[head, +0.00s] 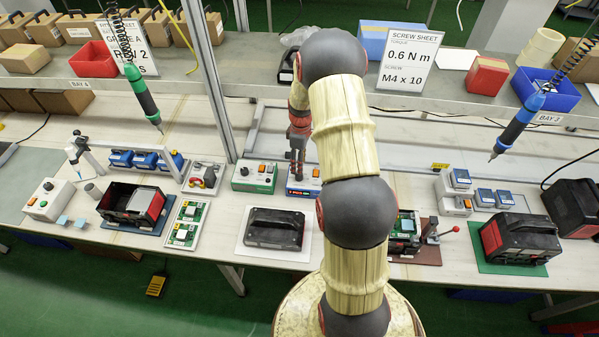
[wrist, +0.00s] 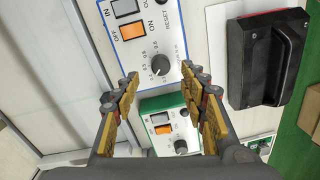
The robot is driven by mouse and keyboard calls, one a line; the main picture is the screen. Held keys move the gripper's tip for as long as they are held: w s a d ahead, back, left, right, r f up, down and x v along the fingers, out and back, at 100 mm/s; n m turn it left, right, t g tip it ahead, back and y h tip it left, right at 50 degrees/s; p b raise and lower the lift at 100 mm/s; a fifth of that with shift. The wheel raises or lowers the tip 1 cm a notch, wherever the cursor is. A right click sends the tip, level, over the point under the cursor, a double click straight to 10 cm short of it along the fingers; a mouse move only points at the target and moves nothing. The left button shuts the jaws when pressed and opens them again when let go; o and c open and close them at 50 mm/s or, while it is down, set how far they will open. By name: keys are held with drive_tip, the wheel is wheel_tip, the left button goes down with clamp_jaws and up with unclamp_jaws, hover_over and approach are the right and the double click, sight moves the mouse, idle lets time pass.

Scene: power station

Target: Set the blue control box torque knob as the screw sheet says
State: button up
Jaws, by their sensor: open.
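The blue control box (head: 304,187) stands on the bench, partly behind my arm in the head view. In the wrist view the blue control box (wrist: 128,52) shows a lit orange switch, a grey switch, a reset mark and a dark torque knob (wrist: 161,65). Small scale numbers ring the knob; its exact setting is too small to read surely. My gripper (wrist: 160,72) is open, its fingertips either side of the knob in the picture; I see no contact. In the head view my gripper (head: 298,150) points down above the box. The screw sheet (head: 408,65) reads torque 0.6 N m, screw M4 x 10.
A green-edged control box (head: 254,177) stands just left of the blue one; its lower panel (wrist: 160,105) shows between my fingers. A black case (head: 274,229) lies on a white mat in front. Hanging screwdrivers, green (head: 142,95) and blue (head: 518,125), flank the area.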

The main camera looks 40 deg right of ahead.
wheel_tip(320, 180, down, 6)
drive_tip(key=shift+a+r, duration=0.1)
drive_tip(key=shift+a, duration=0.05)
drive_tip(key=shift+s, duration=0.1)
drive_tip(key=shift+c, duration=1.2)
clamp_jaws()
